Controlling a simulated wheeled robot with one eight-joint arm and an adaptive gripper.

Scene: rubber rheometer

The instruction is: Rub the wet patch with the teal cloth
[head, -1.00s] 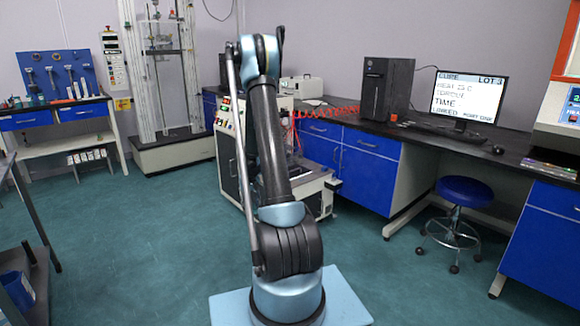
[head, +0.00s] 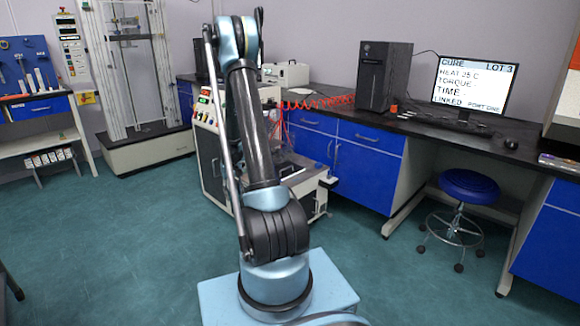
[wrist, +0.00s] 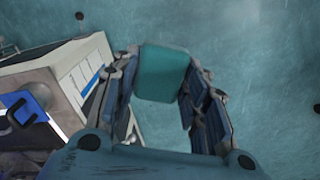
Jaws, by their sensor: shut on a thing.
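My gripper (wrist: 163,78) is shut on the teal cloth (wrist: 162,72), a folded, block-like pad held between its two fingers in the wrist view. Teal floor shows beyond the cloth, with no contact visible. In the head view my arm stands upright in the middle, and the gripper and cloth do not show there. I cannot make out a wet patch in either view.
A white bench machine (head: 210,145) stands behind my arm, beside blue cabinets (head: 365,165) under a dark worktop. A blue stool (head: 469,186) stands at right. A glass-sided frame (head: 130,70) stands back left. Floor (head: 110,235) at left is clear.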

